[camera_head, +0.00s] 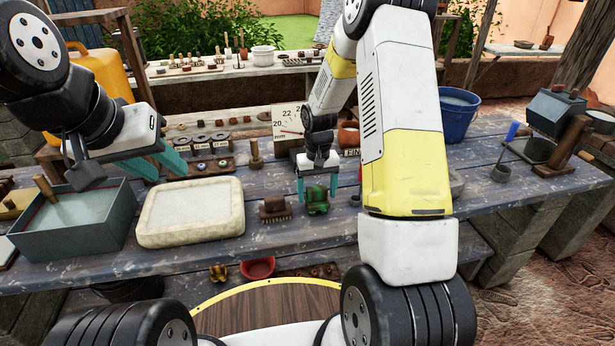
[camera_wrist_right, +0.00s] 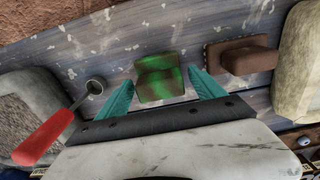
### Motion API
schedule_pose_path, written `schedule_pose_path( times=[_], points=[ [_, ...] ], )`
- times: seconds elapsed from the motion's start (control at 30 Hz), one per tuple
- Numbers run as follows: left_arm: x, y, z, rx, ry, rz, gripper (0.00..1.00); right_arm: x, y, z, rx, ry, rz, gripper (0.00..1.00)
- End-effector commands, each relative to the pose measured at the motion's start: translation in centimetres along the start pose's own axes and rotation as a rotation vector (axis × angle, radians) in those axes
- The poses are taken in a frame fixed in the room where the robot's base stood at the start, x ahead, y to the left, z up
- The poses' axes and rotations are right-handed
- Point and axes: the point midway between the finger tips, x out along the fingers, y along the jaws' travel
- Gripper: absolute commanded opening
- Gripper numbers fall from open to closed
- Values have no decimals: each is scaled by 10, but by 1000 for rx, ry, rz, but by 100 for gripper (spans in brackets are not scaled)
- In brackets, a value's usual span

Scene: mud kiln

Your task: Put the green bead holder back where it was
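The green bead holder (camera_head: 317,200), a small green and brown block, stands on the blue-grey wooden table near its front edge. It also shows in the right wrist view (camera_wrist_right: 160,78), between and just ahead of the teal fingertips. My right gripper (camera_head: 318,188) is over the holder with its fingers apart. In the right wrist view the right gripper (camera_wrist_right: 163,88) shows gaps between the fingers and the holder on both sides. My left gripper (camera_head: 166,165) is open and empty above the table's left part, away from the holder.
A grey-blue box (camera_head: 76,220) is at far left. A red-handled tool (camera_wrist_right: 47,136) lies on the other side of the holder in the wrist view.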

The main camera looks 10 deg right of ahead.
Motion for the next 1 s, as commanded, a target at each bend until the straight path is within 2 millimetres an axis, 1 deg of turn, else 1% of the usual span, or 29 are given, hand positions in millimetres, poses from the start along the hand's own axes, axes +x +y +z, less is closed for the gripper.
schedule_pose_path(
  times=[0.23,0.33,0.47,0.6,0.8,0.9,1.0],
  points=[
    [0,0,0,0,0,0,36,-2,0,0,0,0,0,78],
    [0,0,0,0,0,0,36,-10,0,-1,0,3,0,78],
    [0,0,0,0,0,0,36,-32,0,-1,0,5,0,78],
    [0,0,0,0,0,0,36,-64,0,-1,0,6,0,78],
    [0,0,0,0,0,0,36,-102,0,-1,0,3,1,78],
    [0,0,0,0,0,0,36,-114,0,-1,1,2,1,78],
    [0,0,0,0,0,0,36,-122,0,0,1,3,0,78]
  ],
)
